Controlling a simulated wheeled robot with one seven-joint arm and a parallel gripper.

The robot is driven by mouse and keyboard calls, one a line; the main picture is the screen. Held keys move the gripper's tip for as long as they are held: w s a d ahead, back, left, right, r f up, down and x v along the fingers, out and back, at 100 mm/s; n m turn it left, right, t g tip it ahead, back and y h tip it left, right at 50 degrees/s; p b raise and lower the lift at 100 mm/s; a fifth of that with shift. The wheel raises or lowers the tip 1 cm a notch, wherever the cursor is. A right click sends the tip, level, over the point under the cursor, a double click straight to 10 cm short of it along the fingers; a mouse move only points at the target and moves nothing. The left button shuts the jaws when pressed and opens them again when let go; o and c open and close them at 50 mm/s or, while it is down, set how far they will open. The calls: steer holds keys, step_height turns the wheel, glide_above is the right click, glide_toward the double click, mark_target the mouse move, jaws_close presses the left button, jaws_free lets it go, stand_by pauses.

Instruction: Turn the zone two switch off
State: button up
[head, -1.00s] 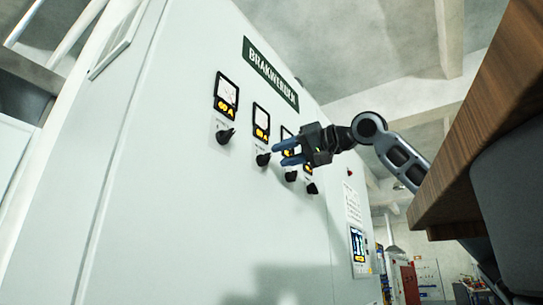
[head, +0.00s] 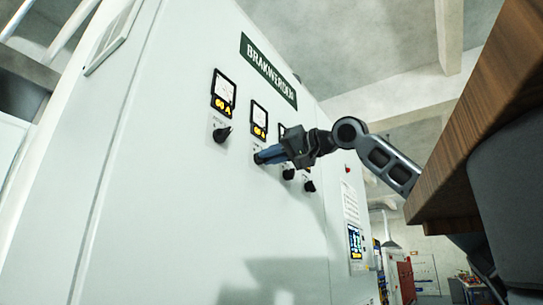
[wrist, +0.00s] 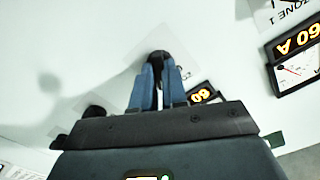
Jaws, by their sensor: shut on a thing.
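The zone two switch is a black rotary knob (wrist: 158,56), second from the left in the row on the pale cabinet. In the wrist view its dark top shows between my blue fingertips; its own label is hidden. My gripper (head: 259,157) is shut on this knob, and its fingers cover the knob in the head view. The knob's exact angle cannot be told. A meter (head: 259,121) with a lit orange readout sits above it.
The first knob (head: 221,134) stands to the left under its 60 A meter (head: 224,93). Two more knobs (head: 288,174) (head: 309,186) are close on the right. A "ZONE 1" label (wrist: 288,12) shows in the wrist view. A wooden edge (head: 470,150) juts in at right.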

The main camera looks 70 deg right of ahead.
steer(key=shift+n, duration=0.4)
jaws_close()
steer(key=n+p, duration=0.2)
steer(key=n, duration=0.8)
steer(key=shift+n, duration=0.4)
stand_by(0.4)
steer(key=o, duration=0.7)
jaws_free()
